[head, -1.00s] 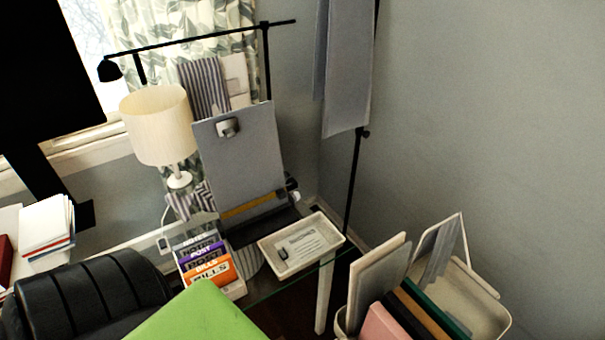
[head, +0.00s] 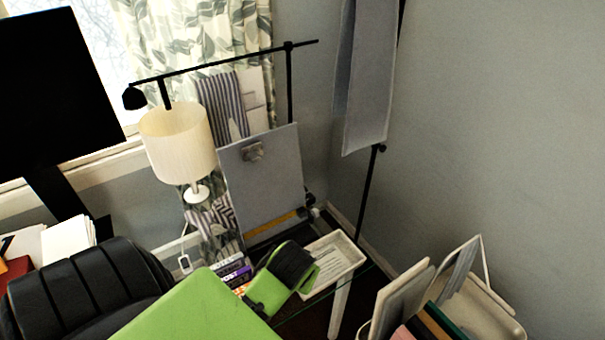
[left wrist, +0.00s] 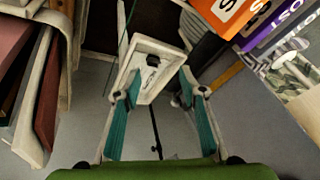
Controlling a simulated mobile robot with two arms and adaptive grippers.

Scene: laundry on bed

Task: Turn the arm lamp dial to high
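The black arm lamp stands at the back of the desk in the head view, its thin arm (head: 225,65) running sideways and its small lamp head (head: 134,98) at the left end. A small pale round part (head: 315,212) shows beside the clipboard's lower right corner; I cannot tell whether it is the dial. My left arm reaches in from the bottom left, its green and black wrist over the desk; the fingers are hidden there. In the left wrist view my left gripper (left wrist: 158,80) is open and empty, its teal pads apart. My right gripper is not in view.
A cream table lamp (head: 178,145) and a grey clipboard (head: 262,185) stand behind my wrist. A white tray (head: 350,255) lies to its right, and boxes (head: 236,268) to its left. A bin of folders (head: 490,305) is at the lower right.

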